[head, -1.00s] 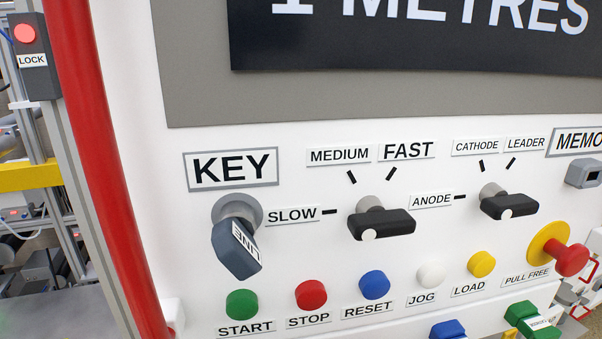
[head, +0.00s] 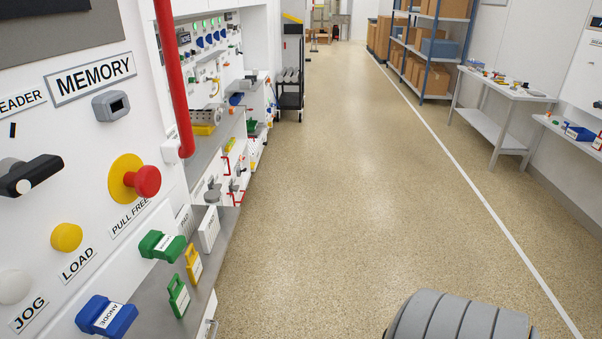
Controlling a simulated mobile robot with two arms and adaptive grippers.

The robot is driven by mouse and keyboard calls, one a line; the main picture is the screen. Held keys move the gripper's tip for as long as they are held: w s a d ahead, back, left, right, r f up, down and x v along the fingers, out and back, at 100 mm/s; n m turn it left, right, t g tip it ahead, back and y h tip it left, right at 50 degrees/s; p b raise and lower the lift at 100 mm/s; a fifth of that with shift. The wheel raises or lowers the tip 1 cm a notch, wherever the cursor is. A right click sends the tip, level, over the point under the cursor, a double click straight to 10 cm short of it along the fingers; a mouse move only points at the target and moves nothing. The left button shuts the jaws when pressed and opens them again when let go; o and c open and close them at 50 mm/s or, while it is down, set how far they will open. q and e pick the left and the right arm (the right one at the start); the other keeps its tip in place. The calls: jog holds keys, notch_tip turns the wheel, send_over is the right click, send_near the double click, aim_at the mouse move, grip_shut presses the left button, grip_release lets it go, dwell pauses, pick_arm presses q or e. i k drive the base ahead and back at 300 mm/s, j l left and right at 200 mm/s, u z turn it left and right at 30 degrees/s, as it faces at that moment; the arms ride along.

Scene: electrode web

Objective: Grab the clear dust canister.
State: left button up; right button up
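I cannot make out a clear dust canister in the head view. Several small things on the machine's shelves at the left and on the tables at the right are too small to tell apart. Neither of my grippers shows in the head view.
A control panel with a red pull knob (head: 148,181) and a red upright rail (head: 172,80) stands close at the left. Tagged blue (head: 106,316) and green (head: 162,245) pieces sit below. A black cart (head: 291,90), blue-framed shelving (head: 436,50) and a white table (head: 507,90) flank a clear floor (head: 340,190).

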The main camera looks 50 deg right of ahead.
aim_at(213, 197)
jog(key=z, duration=1.05)
jog(key=i+l, duration=0.25)
jog(key=i+l+u, duration=0.4)
jog(key=l, duration=0.2)
jog(key=i+l+u, duration=0.1)
jog(key=l+u, duration=0.15)
jog(key=i+l+u, duration=0.2)
jog(key=l, duration=0.25)
jog(key=k, duration=0.05)
